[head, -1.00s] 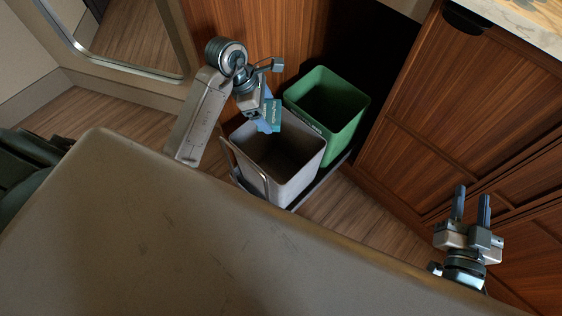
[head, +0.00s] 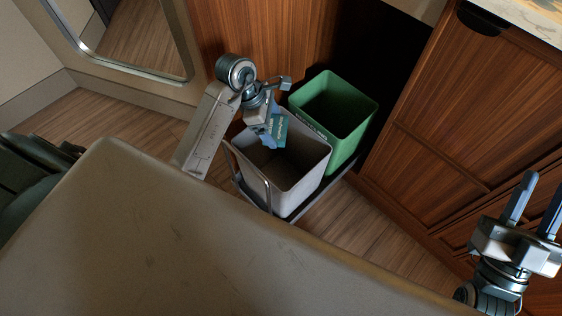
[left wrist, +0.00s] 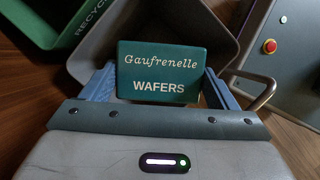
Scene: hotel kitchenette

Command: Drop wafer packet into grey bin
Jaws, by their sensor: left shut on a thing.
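The teal wafer packet (head: 279,128), lettered "Gaufrenelle WAFERS", also fills the middle of the left wrist view (left wrist: 162,73). My left gripper (head: 272,135) is shut on it, with a blue finger on each side of the packet.
A green bin (head: 345,132) stands right behind the grey bin, its lettering partly legible. Both are on a dark pull-out frame with a metal handle (head: 252,172). Wooden cabinet doors (head: 450,130) are at right. Wooden floor (head: 350,215) shows in front.

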